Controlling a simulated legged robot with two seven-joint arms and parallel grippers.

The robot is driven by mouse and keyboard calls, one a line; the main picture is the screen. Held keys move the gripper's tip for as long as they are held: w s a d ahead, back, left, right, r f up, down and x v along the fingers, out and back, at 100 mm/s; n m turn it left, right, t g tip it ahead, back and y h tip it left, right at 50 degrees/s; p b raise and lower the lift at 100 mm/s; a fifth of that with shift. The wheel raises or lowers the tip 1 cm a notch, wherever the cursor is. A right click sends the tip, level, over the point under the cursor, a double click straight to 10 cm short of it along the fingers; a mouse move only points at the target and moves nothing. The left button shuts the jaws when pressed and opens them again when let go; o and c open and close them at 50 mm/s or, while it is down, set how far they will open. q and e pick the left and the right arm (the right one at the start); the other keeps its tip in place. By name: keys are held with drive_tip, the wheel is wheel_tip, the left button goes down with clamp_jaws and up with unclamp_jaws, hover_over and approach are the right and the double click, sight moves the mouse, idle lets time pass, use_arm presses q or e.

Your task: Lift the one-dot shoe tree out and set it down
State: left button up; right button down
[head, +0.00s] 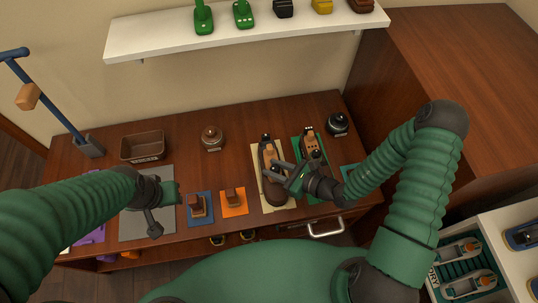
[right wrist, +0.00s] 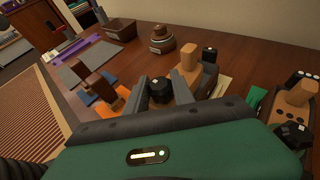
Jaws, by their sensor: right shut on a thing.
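A brown shoe-shaped piece (head: 272,188) lies on a pale yellow mat, with a wooden post and a black cap (head: 266,139) at its far end. My right gripper (head: 288,175) is over its middle. In the right wrist view, my right gripper's fingers (right wrist: 162,90) are shut on the black knob (right wrist: 160,92) of the one-dot shoe tree, which shows a small pale mark. The wooden post (right wrist: 190,58) stands just beyond. Whether the tree is clear of its seat is hidden. My left gripper (head: 153,203) is at the left above the grey mat; its jaw opening is unclear.
A similar dotted piece (head: 310,143) stands close by on a green mat (head: 324,141). Blue (head: 208,219) and orange (head: 241,208) mats with small blocks are left of the yellow mat. A brown bin (head: 142,148) and round pots stand at the back. The grey mat (head: 131,228) has bare room.

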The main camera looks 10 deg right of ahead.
drive_tip(key=s, duration=1)
drive_tip(key=shift+s+p, duration=0.3)
drive_tip(key=shift+s, duration=0.05)
